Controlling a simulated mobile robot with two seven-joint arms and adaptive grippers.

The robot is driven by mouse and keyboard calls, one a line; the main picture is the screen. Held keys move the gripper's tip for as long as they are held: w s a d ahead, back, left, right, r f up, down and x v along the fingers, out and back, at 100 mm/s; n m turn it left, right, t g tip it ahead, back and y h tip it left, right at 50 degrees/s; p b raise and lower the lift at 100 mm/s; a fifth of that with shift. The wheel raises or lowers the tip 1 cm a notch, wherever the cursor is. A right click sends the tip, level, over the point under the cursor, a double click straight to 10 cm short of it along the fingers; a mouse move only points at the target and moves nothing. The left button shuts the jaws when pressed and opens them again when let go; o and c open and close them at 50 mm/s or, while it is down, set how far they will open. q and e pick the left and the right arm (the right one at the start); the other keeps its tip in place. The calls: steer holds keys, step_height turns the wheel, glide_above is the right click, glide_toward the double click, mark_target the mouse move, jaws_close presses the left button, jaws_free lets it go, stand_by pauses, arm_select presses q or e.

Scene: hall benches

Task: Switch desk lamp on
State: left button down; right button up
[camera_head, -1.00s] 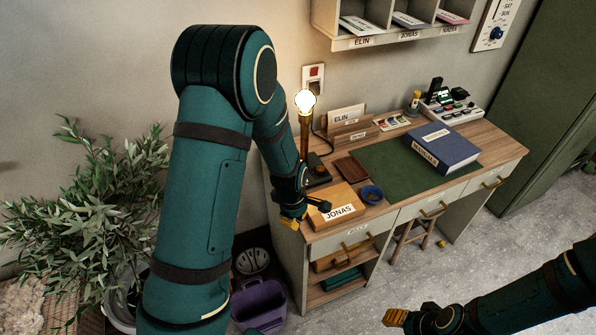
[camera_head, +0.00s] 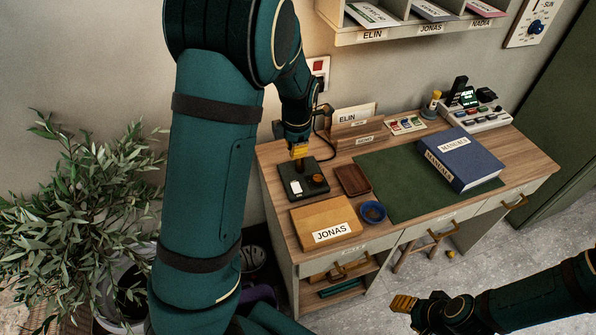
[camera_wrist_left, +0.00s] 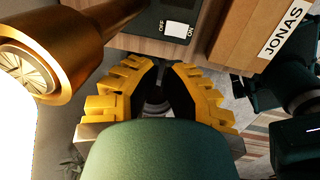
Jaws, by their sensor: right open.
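The desk lamp's black base (camera_head: 282,172) stands at the desk's left back corner, with a pale switch (camera_head: 296,187) on its top. My arm hides its bulb in the head view. In the left wrist view, the brass lamp stem (camera_wrist_left: 95,28) runs along the upper left, and the base shows a white switch plate (camera_wrist_left: 178,30) marked OFF and ON. I cannot tell the switch's position. My left gripper (camera_head: 299,151) is above the back of the base; its yellow fingers show in the wrist view (camera_wrist_left: 160,75). My right gripper (camera_head: 403,303) is open, low in front of the desk.
A box marked JONAS (camera_head: 322,219), a blue bowl (camera_head: 373,212) and a brown tray (camera_head: 353,180) are near the lamp. A blue manuals binder (camera_head: 463,160) lies on the green mat (camera_head: 396,195). A plant (camera_head: 80,195) stands left; pigeonholes (camera_head: 410,28) hang above.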

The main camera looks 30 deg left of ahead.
mark_target(293, 182)
arm_select(q)
steer(key=f+b, duration=0.1)
steer(key=f, duration=0.3)
steer(key=a+f+b, duration=0.1)
steer(key=f, duration=0.4)
steer(key=w+f+b, duration=0.1)
steer(key=f+b, duration=0.1)
steer(key=f, duration=0.2)
steer(key=shift+a+f, duration=0.2)
steer(key=shift+f, duration=0.25)
steer(key=shift+a+f, duration=0.1)
steer(key=shift+f, duration=0.2)
steer(key=shift+r, duration=0.1)
steer(key=shift+r+p, duration=0.8)
steer(key=shift+p, duration=0.05)
steer(key=shift+f, duration=0.1)
